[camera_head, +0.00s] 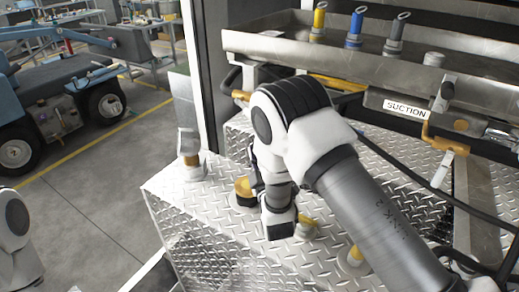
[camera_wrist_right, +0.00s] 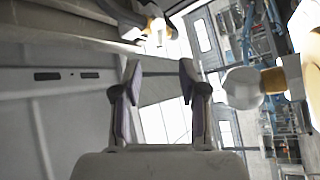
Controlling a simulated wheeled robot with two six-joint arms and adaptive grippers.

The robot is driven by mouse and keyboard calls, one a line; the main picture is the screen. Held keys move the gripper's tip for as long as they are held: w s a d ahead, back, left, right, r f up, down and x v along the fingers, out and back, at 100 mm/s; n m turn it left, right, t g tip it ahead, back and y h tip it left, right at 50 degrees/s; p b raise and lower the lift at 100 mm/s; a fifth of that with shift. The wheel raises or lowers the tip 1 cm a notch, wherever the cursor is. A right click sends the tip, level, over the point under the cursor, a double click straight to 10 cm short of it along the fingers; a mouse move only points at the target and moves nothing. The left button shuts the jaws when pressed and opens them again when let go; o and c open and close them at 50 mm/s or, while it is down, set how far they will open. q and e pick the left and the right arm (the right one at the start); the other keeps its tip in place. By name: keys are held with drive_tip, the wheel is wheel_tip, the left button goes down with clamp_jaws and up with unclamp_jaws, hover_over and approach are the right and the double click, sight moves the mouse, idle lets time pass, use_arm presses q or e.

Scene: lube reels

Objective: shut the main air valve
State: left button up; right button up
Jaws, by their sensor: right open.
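No label in view names the main air valve, and I cannot tell which fitting it is. A yellow lever (camera_head: 340,83) lies under the steel tray, and a yellow-orange handle (camera_head: 436,137) hangs below the SUCTION label. In the right wrist view, a yellow cylinder with a pale round end (camera_wrist_right: 272,80) is right of my right gripper (camera_wrist_right: 158,72), apart from it. A white and yellow fitting (camera_wrist_right: 152,27) is above. The right gripper's fingers are apart with nothing between them. In the head view my right wrist hides most of this gripper, above the diamond-plate box. My left gripper is out of view.
Several yellow-based fittings (camera_head: 355,256) stand on the diamond-plate box (camera_head: 220,235). The steel tray (camera_head: 370,66) holds yellow, blue and grey nozzles. Black hoses run at the right. A blue cart (camera_head: 70,90) stands on the floor at the left; the floor before it is clear.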

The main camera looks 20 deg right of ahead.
drive_tip(key=shift+s+d+r+y, duration=0.1)
drive_tip(key=shift+s+r+y, duration=0.1)
drive_tip(key=shift+r, duration=0.2)
drive_tip(key=shift+s+r+y, duration=0.1)
drive_tip(key=shift+r+y, duration=0.1)
drive_tip(key=shift+r, duration=0.15)
clamp_jaws()
drive_tip(key=s+r+g+y+p, duration=0.1)
drive_tip(key=s+r+g+y, duration=0.15)
drive_tip(key=s+r, duration=0.2)
drive_tip(key=w+f+p, duration=0.1)
drive_tip(key=w+p, duration=0.3)
drive_tip(key=w, duration=0.8)
drive_tip(key=shift+w+d+f+m+y+p, duration=0.2)
drive_tip(key=shift+d+f+m+y+p, duration=0.15)
drive_tip(key=shift+d, duration=0.1)
